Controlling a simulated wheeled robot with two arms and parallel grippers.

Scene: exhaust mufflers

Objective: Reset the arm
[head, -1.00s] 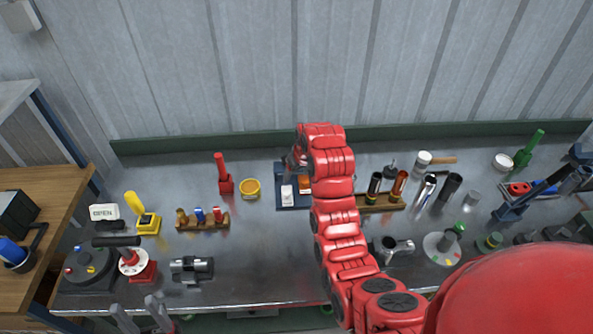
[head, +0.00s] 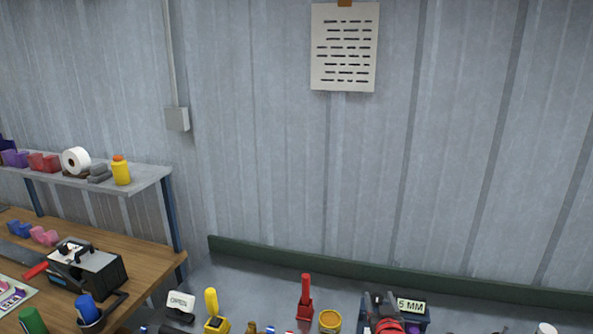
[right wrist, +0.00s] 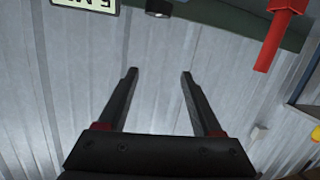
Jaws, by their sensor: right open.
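My right gripper (head: 381,300) shows at the bottom edge of the head view, with red arm parts just below it. It stands in front of the dark block with the "5 MM" sign (head: 411,306). In the right wrist view its two black fingers (right wrist: 159,74) are spread apart with nothing between them. Only the grey wall shows in the gap. My left gripper is not in either view now.
A red upright handle (head: 305,297), a yellow cup (head: 330,321) and a yellow tool (head: 215,312) stand on the metal bench. A wooden table (head: 150,262) and a shelf (head: 146,178) are at the left.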

